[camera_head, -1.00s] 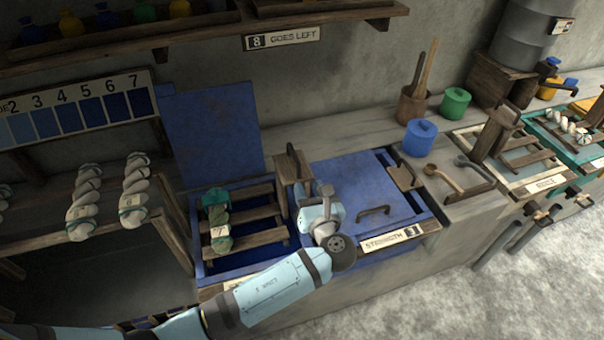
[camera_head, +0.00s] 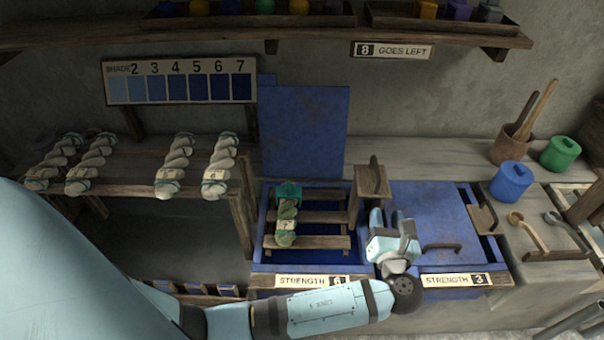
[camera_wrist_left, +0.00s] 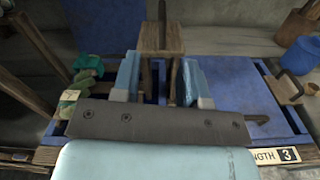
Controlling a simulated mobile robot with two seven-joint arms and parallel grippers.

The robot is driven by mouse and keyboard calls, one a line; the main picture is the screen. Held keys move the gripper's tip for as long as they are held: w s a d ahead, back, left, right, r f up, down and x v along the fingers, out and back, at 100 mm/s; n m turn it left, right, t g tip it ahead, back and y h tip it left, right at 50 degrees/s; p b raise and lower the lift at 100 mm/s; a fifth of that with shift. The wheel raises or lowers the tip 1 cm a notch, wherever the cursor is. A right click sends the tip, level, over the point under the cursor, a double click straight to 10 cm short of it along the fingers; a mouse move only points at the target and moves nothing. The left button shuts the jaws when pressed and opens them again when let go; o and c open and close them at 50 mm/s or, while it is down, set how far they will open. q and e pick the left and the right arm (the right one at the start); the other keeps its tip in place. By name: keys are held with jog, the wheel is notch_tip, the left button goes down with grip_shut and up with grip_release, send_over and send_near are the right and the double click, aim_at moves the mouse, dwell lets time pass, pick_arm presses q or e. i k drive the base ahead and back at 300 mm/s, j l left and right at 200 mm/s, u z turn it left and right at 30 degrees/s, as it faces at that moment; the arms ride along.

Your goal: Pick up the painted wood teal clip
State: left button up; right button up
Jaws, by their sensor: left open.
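The teal clip (camera_head: 289,191) sits at the top end of a green-and-tan twisted skein (camera_head: 286,221) tagged 7, on the wooden slats of the open blue vat labelled Strength 6. In the left wrist view the clip (camera_wrist_left: 88,64) is at the upper left, outside my fingers. My left gripper (camera_head: 387,218) is open and empty, to the right of the clip and apart from it, near the border of the two vats. In the wrist view its fingers (camera_wrist_left: 158,78) stand in front of a wooden block with an upright handle. My right gripper is not in view.
The vat's raised blue lid (camera_head: 305,130) stands behind it. The wooden block (camera_head: 371,182) with its handle is between the vats. A closed blue lid (camera_head: 432,215) covers the Strength 3 vat. Blue (camera_head: 511,181) and green (camera_head: 560,153) pots stand at right.

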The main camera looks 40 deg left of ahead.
aim_at(288, 191)
jog(key=u, duration=1.2)
